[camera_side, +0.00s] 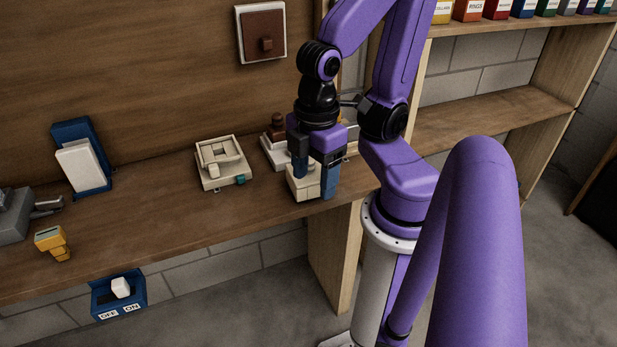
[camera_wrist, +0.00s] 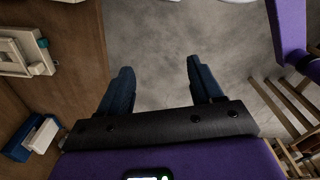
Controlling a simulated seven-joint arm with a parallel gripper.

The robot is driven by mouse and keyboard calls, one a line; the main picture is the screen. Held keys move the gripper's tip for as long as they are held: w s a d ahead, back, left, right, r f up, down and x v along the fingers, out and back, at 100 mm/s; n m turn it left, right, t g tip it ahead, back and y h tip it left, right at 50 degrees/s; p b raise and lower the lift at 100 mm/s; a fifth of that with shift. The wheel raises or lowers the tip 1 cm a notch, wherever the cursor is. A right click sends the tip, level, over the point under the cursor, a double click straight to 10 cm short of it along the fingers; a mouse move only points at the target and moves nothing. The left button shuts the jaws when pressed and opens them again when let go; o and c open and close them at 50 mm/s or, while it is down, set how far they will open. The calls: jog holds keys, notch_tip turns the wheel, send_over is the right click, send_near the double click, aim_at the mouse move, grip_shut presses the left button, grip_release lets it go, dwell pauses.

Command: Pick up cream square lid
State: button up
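A cream square piece with a raised frame (camera_side: 222,158) lies on the wooden counter left of my gripper. It also shows at the left edge of the wrist view (camera_wrist: 12,55), with a small teal tab. Another cream block (camera_side: 303,186) shows low between the dark blue fingers in the side view, partly hidden by them. I cannot tell which of the two is the lid. My gripper (camera_side: 316,172) points down near the counter's front edge. In the wrist view its fingers (camera_wrist: 162,78) are spread, with only grey floor visible between them.
A blue holder with a white panel (camera_side: 80,163) and a yellow piece (camera_side: 52,241) stand on the left of the counter (camera_side: 150,215). A brown-knobbed cream part (camera_side: 277,133) is close behind my gripper. An OFF/ON switch (camera_side: 119,295) hangs below the front edge.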

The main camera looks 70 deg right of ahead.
jog(key=w+d+m+t+h, duration=0.1)
jog(key=w+d+m, duration=0.2)
jog(key=w+m, duration=1.05)
jog(key=r+m+g+h, duration=0.15)
jog(key=m+h, duration=0.25)
jog(key=m, duration=1.4)
send_over(308, 187)
jog(key=w+a, duration=0.1)
jog(key=a, duration=0.1)
jog(key=x, duration=1.2)
jog(key=shift+w+d+f, duration=0.1)
jog(key=shift+w, duration=0.15)
jog(key=shift+w+x, duration=0.2)
jog(key=shift+x, duration=0.65)
jog(key=shift+w+x, duration=0.2)
jog(key=shift+x, duration=1.7)
